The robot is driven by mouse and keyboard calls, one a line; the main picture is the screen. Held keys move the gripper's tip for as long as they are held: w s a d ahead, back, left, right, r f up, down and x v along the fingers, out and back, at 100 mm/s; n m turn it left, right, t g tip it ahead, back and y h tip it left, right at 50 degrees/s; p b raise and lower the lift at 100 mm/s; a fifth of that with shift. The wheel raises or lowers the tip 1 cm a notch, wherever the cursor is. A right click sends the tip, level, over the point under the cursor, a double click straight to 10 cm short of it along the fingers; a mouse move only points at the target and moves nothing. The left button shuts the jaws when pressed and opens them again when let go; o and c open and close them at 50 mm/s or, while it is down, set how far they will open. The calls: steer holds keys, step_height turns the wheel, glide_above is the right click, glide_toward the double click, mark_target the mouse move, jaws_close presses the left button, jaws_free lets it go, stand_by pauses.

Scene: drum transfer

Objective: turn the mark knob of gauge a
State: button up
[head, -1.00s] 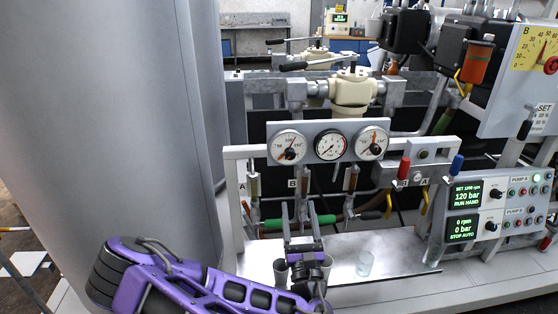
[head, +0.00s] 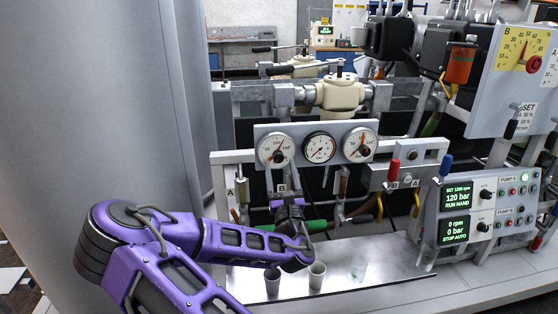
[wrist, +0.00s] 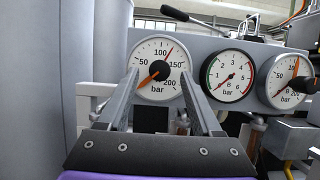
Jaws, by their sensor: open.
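My gripper (head: 284,172) is raised below the left dial gauge (head: 277,150) on the grey panel. In the wrist view my gripper (wrist: 158,82) is open, its fingers either side of that gauge's lower face. The left gauge (wrist: 165,50) has a white face marked in bar, a thin red needle near 110, and an orange mark pointing to the lower left. Its dark centre knob (wrist: 160,70) sits between the fingertips; contact cannot be told. The right gauge (head: 360,145) also has an orange mark and a dark knob (wrist: 304,85). I cannot read which gauge is a.
A smaller gauge (head: 319,148) sits between them, close to my right finger. Cups (head: 317,277) and clear glasses (head: 358,270) stand on the metal shelf (head: 390,250) below. A red-handled lever (head: 393,172) and a control panel (head: 465,210) are right. A large grey column (head: 100,100) is left.

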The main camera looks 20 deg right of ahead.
mark_target(279, 159)
steer(key=shift+x, duration=1.6)
jaws_close()
